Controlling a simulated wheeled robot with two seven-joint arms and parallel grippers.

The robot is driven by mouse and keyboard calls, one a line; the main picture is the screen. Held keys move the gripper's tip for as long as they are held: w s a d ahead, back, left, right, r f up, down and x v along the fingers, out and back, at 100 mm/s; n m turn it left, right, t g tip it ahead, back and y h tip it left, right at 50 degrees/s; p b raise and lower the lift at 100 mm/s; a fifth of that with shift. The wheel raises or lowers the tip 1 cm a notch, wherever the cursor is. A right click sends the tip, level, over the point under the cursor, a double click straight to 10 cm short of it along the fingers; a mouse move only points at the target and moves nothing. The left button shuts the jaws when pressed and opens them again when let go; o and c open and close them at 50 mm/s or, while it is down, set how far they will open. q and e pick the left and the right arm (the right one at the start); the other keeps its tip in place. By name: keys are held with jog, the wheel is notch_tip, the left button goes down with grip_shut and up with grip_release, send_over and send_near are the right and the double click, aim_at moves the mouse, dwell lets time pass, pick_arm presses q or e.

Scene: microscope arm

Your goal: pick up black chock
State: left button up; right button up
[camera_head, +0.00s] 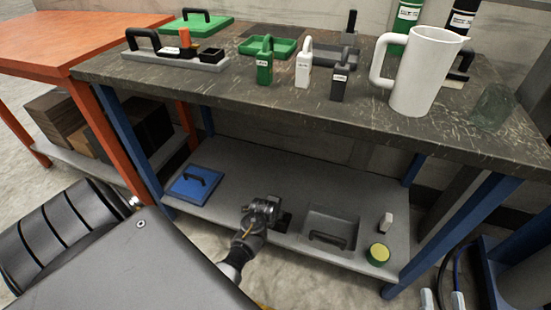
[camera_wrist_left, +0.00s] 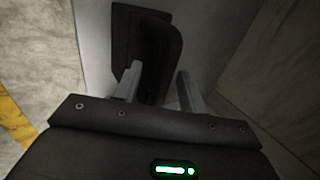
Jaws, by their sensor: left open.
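In the left wrist view, my left gripper (camera_wrist_left: 158,90) is open, its two grey fingers spread apart. A black object with rounded corners and a recess (camera_wrist_left: 148,40), likely the black chock, lies against a pale grey surface just beyond the fingers. Its lower part is between or behind them; I cannot tell whether they touch it.
The lower shelf (camera_head: 250,165) holds a blue lid (camera_head: 195,185), a grey tray (camera_head: 330,232), a yellow-topped tin (camera_head: 378,254) and a small white-grey piece (camera_head: 386,222). The dark tabletop (camera_head: 215,85) above bears a white mug (camera_head: 418,75) and handled blocks. Blue legs flank the shelf.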

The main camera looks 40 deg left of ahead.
pick_arm(q)
grip_shut()
dwell(1.3)
